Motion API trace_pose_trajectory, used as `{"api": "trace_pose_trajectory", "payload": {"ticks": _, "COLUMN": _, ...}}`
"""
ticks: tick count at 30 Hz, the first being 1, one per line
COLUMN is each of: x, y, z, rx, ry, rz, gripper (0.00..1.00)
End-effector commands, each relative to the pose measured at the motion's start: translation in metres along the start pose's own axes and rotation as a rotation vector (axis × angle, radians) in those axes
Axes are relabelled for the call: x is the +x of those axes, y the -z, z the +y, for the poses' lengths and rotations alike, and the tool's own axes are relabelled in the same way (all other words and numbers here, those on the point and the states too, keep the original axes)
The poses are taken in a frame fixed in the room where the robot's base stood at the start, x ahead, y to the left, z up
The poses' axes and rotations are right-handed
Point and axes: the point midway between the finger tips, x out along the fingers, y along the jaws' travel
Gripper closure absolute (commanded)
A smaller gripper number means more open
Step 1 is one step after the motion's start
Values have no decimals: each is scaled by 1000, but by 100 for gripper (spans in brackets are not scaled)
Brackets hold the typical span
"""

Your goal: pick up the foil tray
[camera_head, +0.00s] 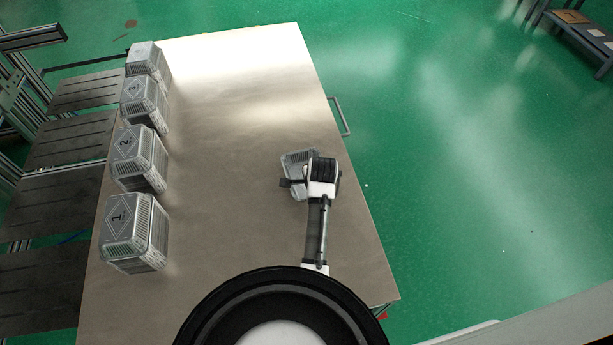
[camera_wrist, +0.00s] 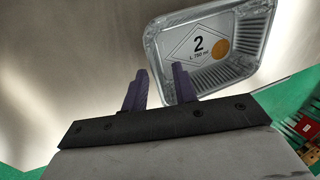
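The foil tray (camera_head: 297,158) is a small silver rectangular tray on the metal table, partly hidden under my wrist in the head view. In the wrist view the foil tray (camera_wrist: 240,70) is seen from above, empty, with a "2" label and an orange dot on its floor. My gripper (camera_wrist: 160,70) is open, with a gap between its two purple fingers. In the picture the right finger overlaps the tray's lower left corner and the left finger is outside the rim. I cannot tell their height above it or whether they touch.
The metal table (camera_head: 235,130) is clear in the middle. Several stacks of silver trays stand along its left edge, the nearest stack (camera_head: 135,232) marked "1". Dark shelves (camera_head: 60,190) adjoin on the left. A handle (camera_head: 339,115) sticks out at the right edge, with green floor beyond.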

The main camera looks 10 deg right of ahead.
Motion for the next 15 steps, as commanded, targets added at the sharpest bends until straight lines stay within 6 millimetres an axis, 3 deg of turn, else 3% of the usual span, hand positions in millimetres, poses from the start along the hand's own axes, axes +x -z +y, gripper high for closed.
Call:
{"api": "trace_pose_trajectory", "payload": {"ticks": 6, "x": 30, "y": 0, "z": 2, "rx": 0, "ry": -2, "rz": 0, "gripper": 72}}
{"api": "trace_pose_trajectory", "payload": {"ticks": 15, "x": 36, "y": 0, "z": 2, "rx": 0, "ry": 0, "rz": 1, "gripper": 72}}
